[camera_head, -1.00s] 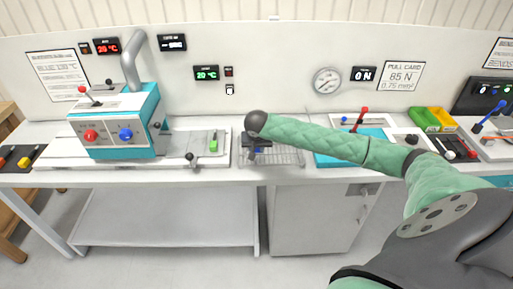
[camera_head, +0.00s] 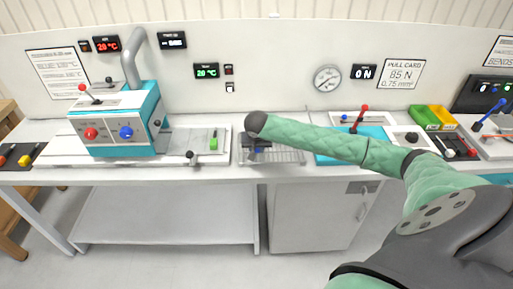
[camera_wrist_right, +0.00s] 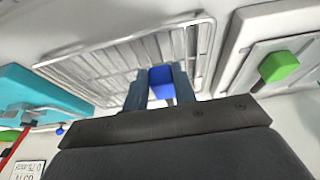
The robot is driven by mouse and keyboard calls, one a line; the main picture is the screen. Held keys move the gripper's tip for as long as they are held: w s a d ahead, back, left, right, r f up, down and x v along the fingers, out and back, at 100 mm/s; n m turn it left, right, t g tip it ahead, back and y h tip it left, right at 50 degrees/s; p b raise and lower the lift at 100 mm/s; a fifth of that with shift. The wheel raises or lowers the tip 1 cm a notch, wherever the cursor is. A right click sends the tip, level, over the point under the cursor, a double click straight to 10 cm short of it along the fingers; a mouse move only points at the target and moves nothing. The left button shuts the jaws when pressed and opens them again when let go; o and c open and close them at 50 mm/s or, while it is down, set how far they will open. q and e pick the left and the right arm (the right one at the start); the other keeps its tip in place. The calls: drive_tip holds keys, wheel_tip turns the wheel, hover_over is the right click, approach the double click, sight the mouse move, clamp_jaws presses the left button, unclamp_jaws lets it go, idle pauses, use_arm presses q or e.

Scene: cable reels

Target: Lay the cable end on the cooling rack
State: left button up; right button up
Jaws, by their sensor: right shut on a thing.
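The cooling rack (camera_head: 288,158) is a silver wire grid on the bench, right of the plate with the green block. In the right wrist view its bars (camera_wrist_right: 95,68) spread just beyond my fingers. My right gripper (camera_head: 257,149) is over the rack's left part, partly hidden by my arm. In the right wrist view its fingers (camera_wrist_right: 161,90) are shut on a small blue block, the cable end (camera_wrist_right: 161,80). It is close to the rack bars; I cannot tell whether it touches them. No cable can be made out. My left gripper is not in view.
A teal machine (camera_head: 125,122) stands at the left. A wall stands behind.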

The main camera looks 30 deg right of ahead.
drive_tip(key=shift+f, duration=1.15)
drive_tip(key=o, duration=1.1)
